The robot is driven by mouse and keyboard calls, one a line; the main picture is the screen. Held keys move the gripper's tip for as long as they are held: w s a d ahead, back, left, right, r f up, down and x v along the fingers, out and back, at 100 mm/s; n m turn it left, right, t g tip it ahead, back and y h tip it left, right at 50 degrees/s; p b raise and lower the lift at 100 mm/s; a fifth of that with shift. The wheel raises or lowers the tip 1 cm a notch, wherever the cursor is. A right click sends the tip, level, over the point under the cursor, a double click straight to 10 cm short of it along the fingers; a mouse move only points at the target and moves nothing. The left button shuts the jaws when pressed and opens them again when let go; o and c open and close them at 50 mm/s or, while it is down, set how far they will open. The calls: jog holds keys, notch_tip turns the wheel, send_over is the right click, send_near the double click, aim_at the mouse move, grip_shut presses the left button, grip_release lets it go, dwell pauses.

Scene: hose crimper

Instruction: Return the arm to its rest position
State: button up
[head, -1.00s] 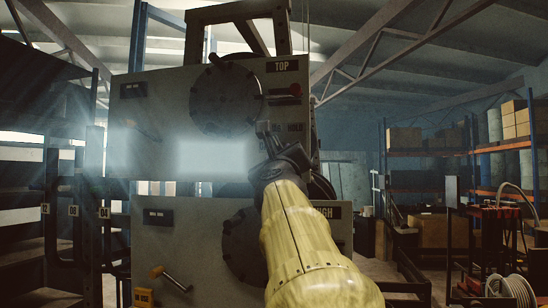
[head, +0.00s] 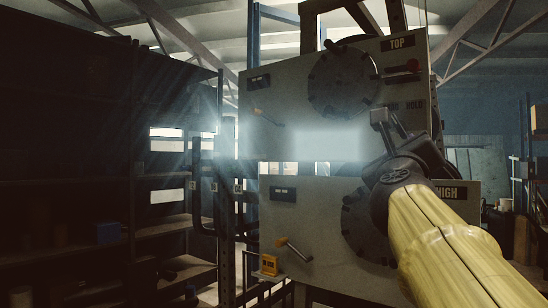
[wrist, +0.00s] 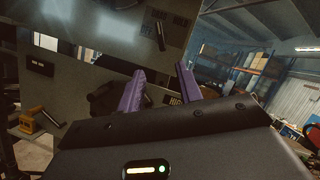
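My arm with yellow-sleeved links reaches up from the lower right in the head view. My gripper (head: 388,116) is at its end, in front of the crimper machine (head: 265,215). In the wrist view the two purple fingers of my gripper (wrist: 160,72) stand apart with nothing visible between them. The gripper appears apart from the machine's panels, though its exact distance is hard to tell.
Dark shelving (head: 70,150) stands at the left. Orange-and-blue racks (wrist: 245,62) show behind at right in the wrist view.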

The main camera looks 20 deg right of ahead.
jog(key=w+a+f+n+g+y, duration=0.1)
jog(key=w+a+f+n+y, duration=0.3)
jog(key=f+n, duration=0.5)
jog(key=w+a+f+n+g+y, duration=0.25)
jog(key=f+n, duration=0.25)
jog(key=f, duration=0.8)
jog(key=w+a+f+n+g+y, duration=0.1)
jog(key=w+a+f+n+y, duration=0.5)
jog(key=f, duration=0.6)
jog(key=s+a+f+n+g, duration=0.2)
jog(key=s+f+n, duration=0.1)
jog(key=f, duration=0.3)
jog(key=s+a+f+n+g+y, duration=0.1)
jog(key=s+a+f+n, duration=0.1)
jog(key=s+f+n, duration=0.3)
jog(key=s+a+f+n+g, duration=0.1)
jog(key=f+n+g, duration=0.1)
jog(key=f, duration=0.5)
jog(key=s+a+f+n+g, duration=0.2)
jog(key=s+f+n+g, duration=0.3)
jog(key=s+f+n, duration=0.2)
jog(key=s+f, duration=0.2)
jog(key=s, duration=0.1)
jog(key=shift+a+f, duration=0.35)
